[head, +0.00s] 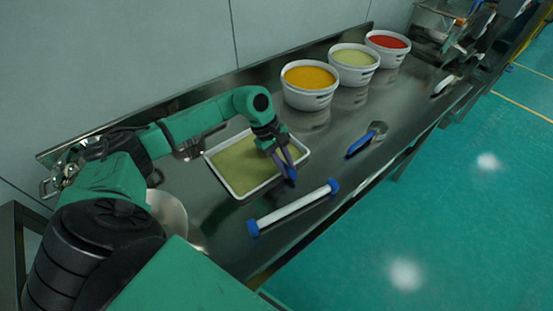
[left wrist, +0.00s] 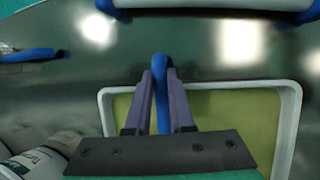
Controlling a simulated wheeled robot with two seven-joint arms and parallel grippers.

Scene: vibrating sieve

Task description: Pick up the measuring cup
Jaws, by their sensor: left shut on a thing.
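My left gripper (head: 284,163) reaches over the front right part of a white tray (head: 233,193) of yellow-green material. Its fingers, seen in the left wrist view (left wrist: 161,82), are shut on a blue handle (left wrist: 161,67). The handle's blue end also shows at the fingertips in the head view (head: 291,173). The handle looks like that of the measuring cup, but its cup part is hidden by the gripper, so I cannot tell if it touches the tray. My right gripper is not in view.
A white roller with blue ends (head: 293,208) lies in front of the tray. A blue-handled tool (head: 361,144) lies to the right. White buckets of orange (head: 310,98), pale green (head: 354,77) and red (head: 387,56) contents stand at the back. The metal counter between them is clear.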

